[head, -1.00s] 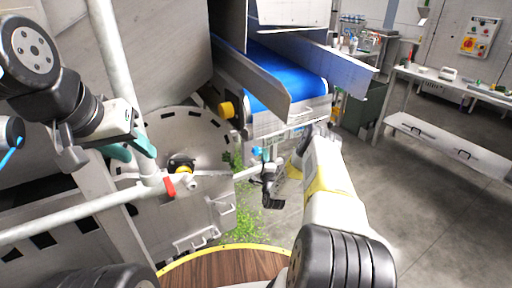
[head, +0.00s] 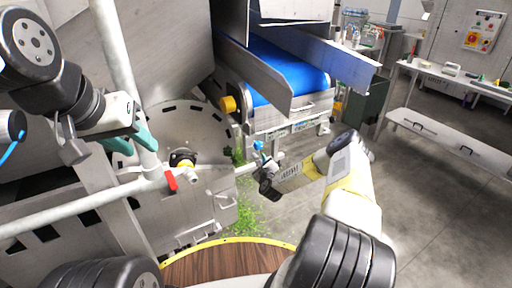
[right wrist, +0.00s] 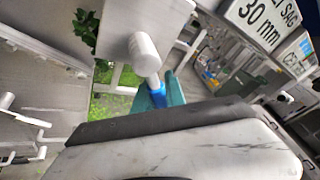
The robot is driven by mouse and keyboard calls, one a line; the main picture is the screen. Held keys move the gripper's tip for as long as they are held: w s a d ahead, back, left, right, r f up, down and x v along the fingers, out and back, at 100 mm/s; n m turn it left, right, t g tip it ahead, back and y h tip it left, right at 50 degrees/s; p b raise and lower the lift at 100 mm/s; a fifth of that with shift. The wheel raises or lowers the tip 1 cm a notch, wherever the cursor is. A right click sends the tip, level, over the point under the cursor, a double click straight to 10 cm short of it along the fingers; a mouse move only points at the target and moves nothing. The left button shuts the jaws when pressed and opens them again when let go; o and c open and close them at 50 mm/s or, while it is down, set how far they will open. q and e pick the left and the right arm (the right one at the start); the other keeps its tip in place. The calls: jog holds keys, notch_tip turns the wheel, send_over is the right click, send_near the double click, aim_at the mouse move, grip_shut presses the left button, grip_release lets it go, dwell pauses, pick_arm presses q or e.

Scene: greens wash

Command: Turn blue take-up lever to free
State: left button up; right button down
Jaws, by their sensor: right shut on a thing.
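The blue take-up lever (head: 258,146) shows as a small blue spot below the front end of the conveyor in the head view. My right gripper (head: 263,160) is at it, at the end of the arm from the lower right. In the right wrist view, my teal right fingers (right wrist: 166,92) are shut on the blue lever (right wrist: 157,95), just below a white rounded rod end (right wrist: 145,55). Most of the lever is hidden between the fingers. My left gripper (head: 132,141) is open and empty, with its teal fingers apart near the upright white pipe.
The blue conveyor belt (head: 285,69) runs above my right gripper between metal side walls. Green scraps (head: 245,215) lie on the floor. A sign (right wrist: 262,20) reads "SAG 30 mm". Open floor lies at right.

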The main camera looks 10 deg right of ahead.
jog(key=shift+s+a+f+m+g+y, duration=0.25)
jog(key=shift+a+f+m+g+y, duration=0.15)
jog(key=shift+a+m, duration=0.4)
jog(key=shift+s+a+f+m+g+y, duration=0.25)
jog(key=shift+a+m+g+y, duration=0.3)
jog(key=shift+m, duration=0.5)
jog(key=shift+s+a+f+m+g+y, duration=0.25)
jog(key=shift+a+f+m+g+y, duration=0.25)
jog(key=shift+m, duration=0.45)
jog(key=shift+a+r, duration=0.15)
jog(key=c, duration=1.4)
grip_release()
jog(key=v, duration=0.7)
jog(key=shift+s+r, duration=0.15)
jog(key=shift+s, duration=0.25)
